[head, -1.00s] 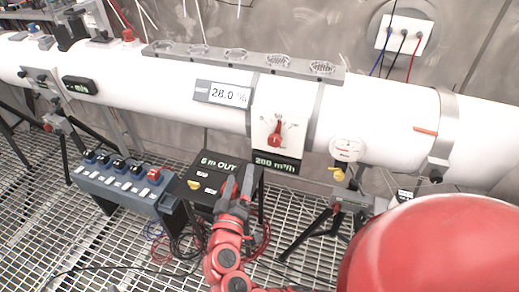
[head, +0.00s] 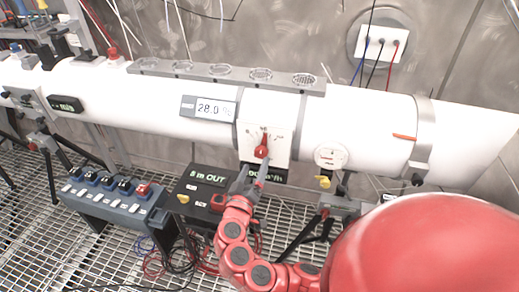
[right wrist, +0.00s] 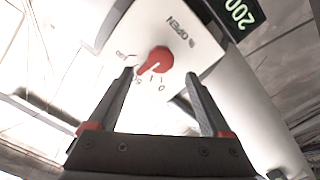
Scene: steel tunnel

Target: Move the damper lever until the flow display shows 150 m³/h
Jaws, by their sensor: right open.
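The damper lever (head: 262,147) is a red knob on a white plate on the front of the white pipe. The green flow display (head: 272,174) sits below the plate, partly hidden by my right gripper; the right wrist view shows "200" on the display (right wrist: 240,10). My right gripper (head: 250,178) is open and empty, just below the lever. In the right wrist view its fingertips (right wrist: 160,77) lie either side of the lever and apart from it. My left gripper is not in view.
A percent display (head: 208,109) on the pipe reads 28.0 %. A round gauge (head: 330,155) is right of the plate. A black "OUT" box (head: 205,184) and a blue switch box (head: 110,195) stand below the pipe over a grating floor. Loose cables lie near them.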

